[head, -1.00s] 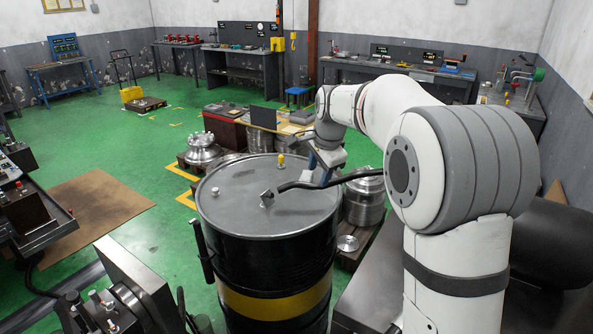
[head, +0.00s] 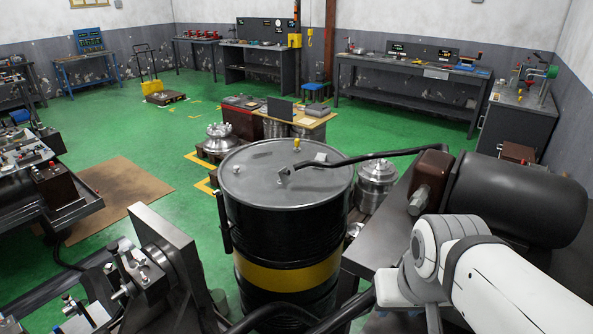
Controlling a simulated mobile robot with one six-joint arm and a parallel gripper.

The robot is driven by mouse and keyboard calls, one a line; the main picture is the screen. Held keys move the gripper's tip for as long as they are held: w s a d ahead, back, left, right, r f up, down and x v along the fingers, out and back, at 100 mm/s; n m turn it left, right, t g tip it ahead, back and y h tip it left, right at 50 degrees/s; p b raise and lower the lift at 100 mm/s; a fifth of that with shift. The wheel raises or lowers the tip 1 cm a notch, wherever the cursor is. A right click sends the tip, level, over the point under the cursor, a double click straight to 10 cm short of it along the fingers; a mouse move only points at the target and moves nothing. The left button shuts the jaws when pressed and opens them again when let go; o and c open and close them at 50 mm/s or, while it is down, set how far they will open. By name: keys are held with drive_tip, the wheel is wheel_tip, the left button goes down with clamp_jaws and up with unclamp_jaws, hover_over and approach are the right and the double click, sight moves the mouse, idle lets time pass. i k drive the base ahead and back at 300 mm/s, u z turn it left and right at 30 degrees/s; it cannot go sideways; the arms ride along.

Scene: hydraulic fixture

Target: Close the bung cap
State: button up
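The black drum (head: 285,225) with a yellow band stands upright in the middle of the head view. Its grey lid (head: 265,190) carries several small fittings. A yellow fitting (head: 297,144) stands at the far rim, and a small silver one (head: 237,170) sits near the left rim. My arm is folded at the lower right, clear of the lid; my gripper is out of view.
A bent black pipe (head: 370,157) runs over the lid's right side from a brown block (head: 430,178) beside a dark cylinder (head: 515,198). A metal fixture (head: 165,255) stands at the front left. Green floor is free behind on the left.

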sight(284, 173)
drive_tip(key=z, duration=0.45)
drive_tip(key=k, duration=0.15)
drive_tip(key=u, duration=0.8)
drive_tip(key=i, duration=0.7)
drive_tip(key=u, duration=0.05)
